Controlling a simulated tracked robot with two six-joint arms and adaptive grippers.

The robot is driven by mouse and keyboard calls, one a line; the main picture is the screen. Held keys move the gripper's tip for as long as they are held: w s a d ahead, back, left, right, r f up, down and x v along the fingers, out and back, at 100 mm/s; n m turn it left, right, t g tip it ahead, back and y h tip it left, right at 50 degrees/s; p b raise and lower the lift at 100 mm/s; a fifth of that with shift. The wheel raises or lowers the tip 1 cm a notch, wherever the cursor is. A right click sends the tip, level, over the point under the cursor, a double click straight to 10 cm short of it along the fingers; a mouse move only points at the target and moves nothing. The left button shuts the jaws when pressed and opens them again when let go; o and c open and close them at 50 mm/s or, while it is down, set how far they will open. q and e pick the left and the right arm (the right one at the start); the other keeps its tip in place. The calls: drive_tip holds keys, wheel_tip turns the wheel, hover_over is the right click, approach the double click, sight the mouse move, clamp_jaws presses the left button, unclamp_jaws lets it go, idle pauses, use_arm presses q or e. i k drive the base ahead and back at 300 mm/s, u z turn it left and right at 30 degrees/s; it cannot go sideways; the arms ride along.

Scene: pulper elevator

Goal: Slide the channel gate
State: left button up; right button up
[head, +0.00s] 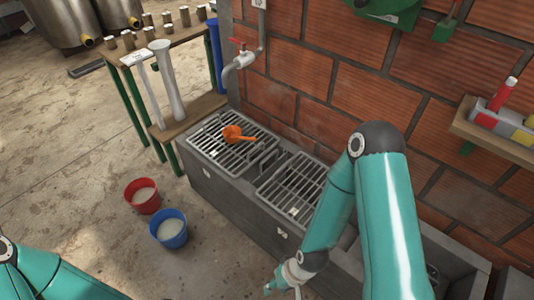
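A grey concrete channel (232,192) runs along the foot of the brick wall in the head view. A dark metal piece shaped like a handle or plate (267,164) stands between its two grates; it looks like the channel gate, but I cannot tell for sure. My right arm crosses the right part of the channel and hides some of it. My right gripper (283,286) is low at the bottom edge, in front of the channel and apart from the dark piece. Its fingers are too small and cut off to tell open or shut. My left arm shows at lower left; its gripper is out of view.
An orange scoop (236,134) lies on the left grate (222,150). The right grate (292,188) is bare except for a small pale item. A red bucket (142,196) and a blue bucket (168,229) stand on the floor. A wooden rack (190,113) stands behind.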

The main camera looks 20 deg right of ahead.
sight(263, 178)
drive_tip(key=u, duration=0.05)
drive_tip(key=i, duration=0.9)
drive_tip(key=z, duration=0.1)
